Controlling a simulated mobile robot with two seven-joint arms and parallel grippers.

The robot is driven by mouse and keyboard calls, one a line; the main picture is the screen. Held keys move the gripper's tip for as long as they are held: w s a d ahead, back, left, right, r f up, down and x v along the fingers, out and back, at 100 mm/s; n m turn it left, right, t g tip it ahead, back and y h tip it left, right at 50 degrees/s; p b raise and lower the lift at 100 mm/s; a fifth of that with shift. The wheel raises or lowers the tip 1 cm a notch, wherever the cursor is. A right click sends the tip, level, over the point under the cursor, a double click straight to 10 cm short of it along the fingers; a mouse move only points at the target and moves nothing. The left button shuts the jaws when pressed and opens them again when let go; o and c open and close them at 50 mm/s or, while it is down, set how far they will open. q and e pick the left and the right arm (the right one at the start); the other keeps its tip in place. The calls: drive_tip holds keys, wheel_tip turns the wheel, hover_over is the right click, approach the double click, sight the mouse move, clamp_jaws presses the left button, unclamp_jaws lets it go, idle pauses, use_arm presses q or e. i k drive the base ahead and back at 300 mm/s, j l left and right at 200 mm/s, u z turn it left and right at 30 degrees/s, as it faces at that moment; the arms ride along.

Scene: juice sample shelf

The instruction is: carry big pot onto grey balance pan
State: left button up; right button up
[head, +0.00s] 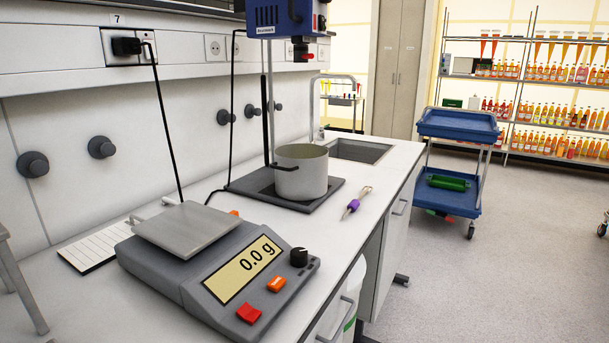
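The big pot (302,178) is a light grey, open-topped metal pot. It stands upright on the dark base plate (322,200) of a stirrer stand on the bench, with a handle showing on its left side. The grey balance pan (187,229) is a flat square plate on top of the balance (215,270), nearer to me and left of the pot. The pan is empty and the display reads 0.0 g. Neither of my grippers is in the head view.
The blue stirrer head (280,18) hangs above the pot, with its stand rod behind. A purple-and-white tool (356,202) lies right of the pot. A sink (358,151) is behind; a blue cart (455,125) stands right.

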sight(188, 223)
drive_tip(key=i+l+u, duration=0.45)
drive_tip(key=l, duration=0.2)
drive_tip(key=i+l+u, duration=0.2)
drive_tip(key=i+l, duration=0.05)
drive_tip(key=l, duration=0.1)
